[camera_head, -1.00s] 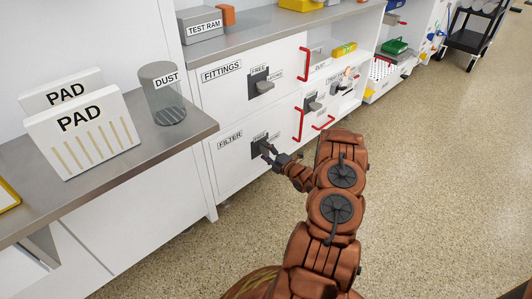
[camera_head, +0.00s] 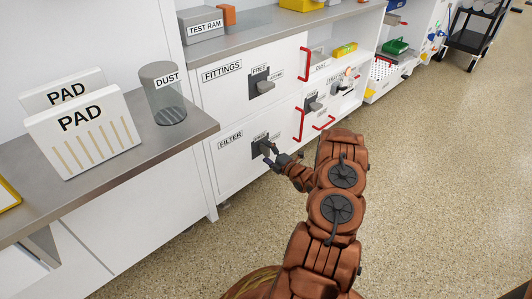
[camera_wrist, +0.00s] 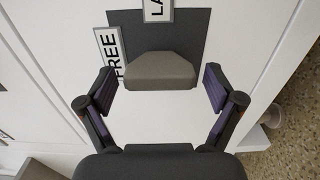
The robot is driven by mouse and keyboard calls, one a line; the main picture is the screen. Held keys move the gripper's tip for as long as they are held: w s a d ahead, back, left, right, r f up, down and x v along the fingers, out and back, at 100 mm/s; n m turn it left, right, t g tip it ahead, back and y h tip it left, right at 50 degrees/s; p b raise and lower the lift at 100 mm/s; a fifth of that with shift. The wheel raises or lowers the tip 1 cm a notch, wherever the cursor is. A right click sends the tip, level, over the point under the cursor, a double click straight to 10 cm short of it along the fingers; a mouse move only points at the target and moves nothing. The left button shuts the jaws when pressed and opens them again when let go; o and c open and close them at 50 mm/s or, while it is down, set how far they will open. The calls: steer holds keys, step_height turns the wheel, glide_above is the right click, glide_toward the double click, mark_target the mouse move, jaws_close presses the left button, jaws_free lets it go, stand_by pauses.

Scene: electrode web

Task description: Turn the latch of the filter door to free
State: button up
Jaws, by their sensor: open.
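The filter door (camera_head: 229,168) is a white panel marked FILTER, low on the cabinet front. Its latch is a grey knob (camera_wrist: 160,72) on a dark plate (camera_wrist: 190,28); in the head view the dark plate (camera_head: 257,150) is partly hidden by my gripper (camera_head: 270,156). A FREE label (camera_wrist: 109,56) stands left of the knob in the wrist view, and a label starting with LA is cut off at the top. My gripper (camera_wrist: 160,90) is open, with one finger on each side of the knob. Gaps show between both fingers and the knob.
The fittings door (camera_head: 222,92) with its own latch (camera_head: 262,88) is above. Red handles (camera_head: 304,64) stick out to the right. A grey counter (camera_head: 190,140) holds PAD boxes (camera_head: 82,135) and a DUST jar (camera_head: 165,105).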

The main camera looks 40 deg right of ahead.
steer(key=s, duration=1.2)
steer(key=shift+a, duration=0.15)
stand_by(0.3)
